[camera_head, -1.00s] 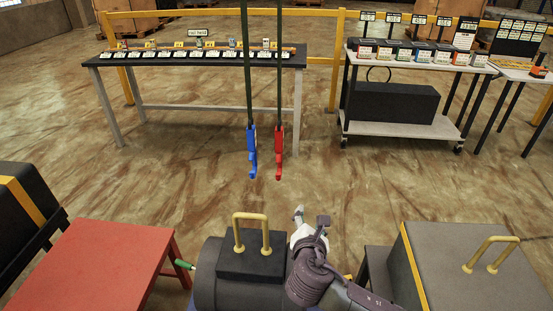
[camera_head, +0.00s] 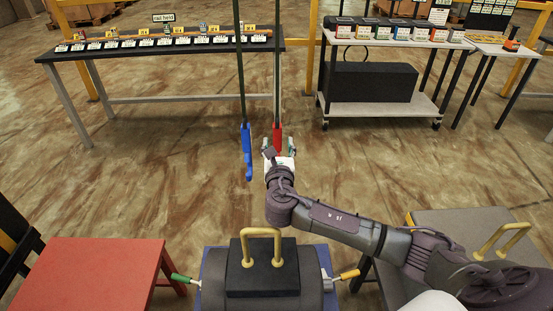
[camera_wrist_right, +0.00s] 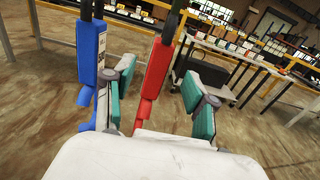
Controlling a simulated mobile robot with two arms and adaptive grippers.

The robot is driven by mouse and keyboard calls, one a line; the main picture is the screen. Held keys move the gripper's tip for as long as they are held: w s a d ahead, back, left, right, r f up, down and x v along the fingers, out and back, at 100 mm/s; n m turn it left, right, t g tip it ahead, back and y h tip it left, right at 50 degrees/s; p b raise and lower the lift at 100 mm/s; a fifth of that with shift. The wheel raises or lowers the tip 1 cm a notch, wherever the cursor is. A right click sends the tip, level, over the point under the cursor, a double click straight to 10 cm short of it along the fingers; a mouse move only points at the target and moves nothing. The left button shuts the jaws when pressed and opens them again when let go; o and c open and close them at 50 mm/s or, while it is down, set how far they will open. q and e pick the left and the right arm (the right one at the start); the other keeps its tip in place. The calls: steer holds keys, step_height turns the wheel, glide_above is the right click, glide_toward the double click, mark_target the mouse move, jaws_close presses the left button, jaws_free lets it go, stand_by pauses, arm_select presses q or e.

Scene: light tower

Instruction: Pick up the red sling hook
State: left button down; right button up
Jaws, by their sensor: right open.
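The red sling hook (camera_head: 277,138) hangs on a dark sling in the head view, just beyond my right gripper (camera_head: 278,150), which hides its lower end. In the right wrist view the red hook (camera_wrist_right: 155,75) stands between the two teal-padded fingers of my open right gripper (camera_wrist_right: 158,105); I cannot tell whether either finger touches it. The blue sling hook (camera_head: 246,150) hangs just left of it. In the wrist view the blue hook (camera_wrist_right: 90,55) is beside the left finger, outside the jaws. My left gripper is not in view.
A black cylinder load with a yellow handle (camera_head: 262,240) is in front of me. A red table (camera_head: 90,270) stands left and a grey box with a yellow handle (camera_head: 470,225) right. A long bench (camera_head: 150,52) and a cart (camera_head: 365,110) stand behind the hooks.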

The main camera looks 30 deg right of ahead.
mark_target(277, 135)
steer(key=shift+x, duration=1.15)
steer(key=x, duration=0.3)
steer(key=shift+w+d, duration=0.15)
steer(key=shift+w, duration=0.2)
steer(key=shift+w+d, duration=0.1)
steer(key=shift+w, duration=0.1)
steer(key=shift+c, duration=0.3)
jaws_close()
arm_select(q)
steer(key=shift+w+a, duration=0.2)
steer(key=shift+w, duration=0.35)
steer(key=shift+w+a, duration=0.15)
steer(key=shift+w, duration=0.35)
arm_select(e)
steer(key=shift+w+r, duration=0.1)
steer(key=shift+r, duration=0.05)
